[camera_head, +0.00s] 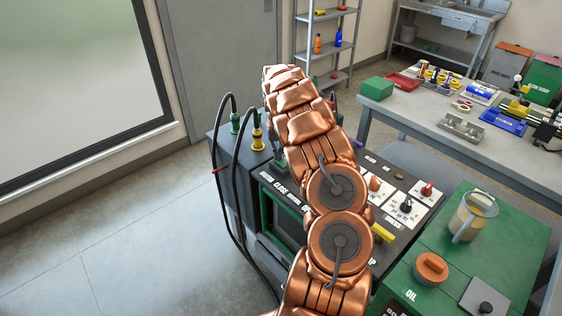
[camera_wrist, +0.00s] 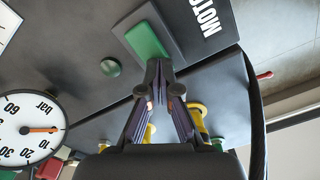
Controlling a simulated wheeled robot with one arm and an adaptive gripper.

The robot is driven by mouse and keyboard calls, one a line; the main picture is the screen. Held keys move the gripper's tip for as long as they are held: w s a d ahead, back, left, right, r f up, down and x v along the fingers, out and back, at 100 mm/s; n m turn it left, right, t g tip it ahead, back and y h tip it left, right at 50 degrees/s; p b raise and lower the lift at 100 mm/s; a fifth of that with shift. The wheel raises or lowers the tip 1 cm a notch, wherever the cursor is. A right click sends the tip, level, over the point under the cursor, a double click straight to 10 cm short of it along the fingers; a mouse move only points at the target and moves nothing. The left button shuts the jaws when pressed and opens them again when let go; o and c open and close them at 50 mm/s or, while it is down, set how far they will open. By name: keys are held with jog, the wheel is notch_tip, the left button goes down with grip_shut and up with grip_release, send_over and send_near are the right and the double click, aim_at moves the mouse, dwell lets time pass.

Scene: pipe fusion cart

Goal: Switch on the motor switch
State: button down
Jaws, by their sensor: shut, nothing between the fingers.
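The motor switch, a green rocker (camera_wrist: 147,40) on a raised dark block, shows in the wrist view beside white lettering that reads MOTOR (camera_wrist: 203,17). My gripper (camera_wrist: 158,72) is shut and empty. Its fingertips lie at the near edge of the green rocker in the picture; I cannot tell whether they touch it. Which way the rocker is tilted is not clear.
A round green button (camera_wrist: 111,67) and a bar gauge (camera_wrist: 28,130) lie left of the switch. Yellow fittings (camera_wrist: 197,115) are beneath the fingers. Black hoses (camera_head: 236,190) loop down the cart's left side. A green oil unit (camera_head: 490,240) stands right.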

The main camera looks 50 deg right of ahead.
jog(key=shift+f, duration=0.15)
jog(key=shift+r, duration=3.5)
